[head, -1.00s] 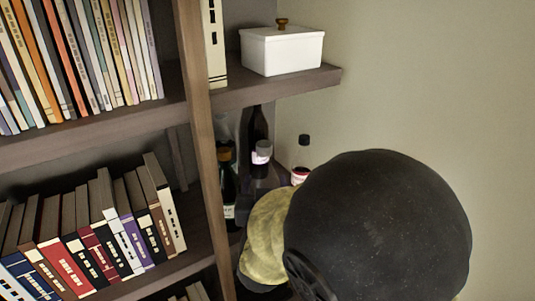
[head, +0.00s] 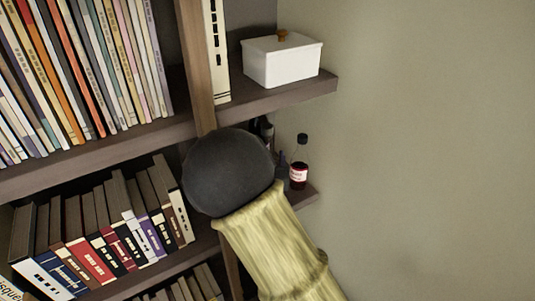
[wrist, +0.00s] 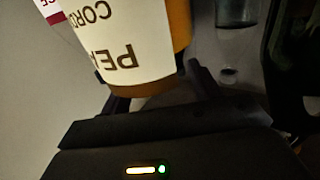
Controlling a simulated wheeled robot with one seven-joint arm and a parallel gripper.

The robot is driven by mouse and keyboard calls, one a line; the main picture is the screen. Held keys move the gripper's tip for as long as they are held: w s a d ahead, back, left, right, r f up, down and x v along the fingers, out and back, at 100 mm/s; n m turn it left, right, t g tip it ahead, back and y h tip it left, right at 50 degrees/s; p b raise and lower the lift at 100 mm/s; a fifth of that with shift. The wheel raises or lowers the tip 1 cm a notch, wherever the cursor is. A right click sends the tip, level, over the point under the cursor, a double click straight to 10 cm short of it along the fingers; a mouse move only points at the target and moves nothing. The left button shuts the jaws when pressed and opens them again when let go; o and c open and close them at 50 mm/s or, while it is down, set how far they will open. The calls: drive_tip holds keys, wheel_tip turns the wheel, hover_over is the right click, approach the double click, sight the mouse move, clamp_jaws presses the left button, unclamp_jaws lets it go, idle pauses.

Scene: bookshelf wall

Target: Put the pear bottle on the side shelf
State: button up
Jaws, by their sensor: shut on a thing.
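The pear bottle (wrist: 135,45) fills the upper middle of the wrist view, amber with a white label reading "PEA" and "CORD", upside down in the picture. My gripper (wrist: 158,90) is shut on it, with a dark finger at each side of its lower part. In the head view my arm's dark round joint and yellowish sleeve hide the gripper and the pear bottle. A small side shelf (head: 306,194) shows in the corner behind my arm. I cannot tell whether the pear bottle touches it.
A dark red bottle (head: 299,172) with a white label stands on the side shelf's right part. Part of a dark bottle (head: 265,130) shows behind my arm. A clear vessel (wrist: 237,45) is right of the pear bottle. A white lidded box (head: 282,62) sits above.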

drive_tip(key=w, duration=0.2)
drive_tip(key=shift+w, duration=0.3)
drive_tip(key=shift+r, duration=0.1)
drive_tip(key=f+p, duration=0.1)
drive_tip(key=w+f+p, duration=0.1)
drive_tip(key=f+p, duration=0.1)
drive_tip(key=shift+f, duration=0.45)
drive_tip(key=o, duration=1.5)
drive_tip(key=shift+c, duration=0.2)
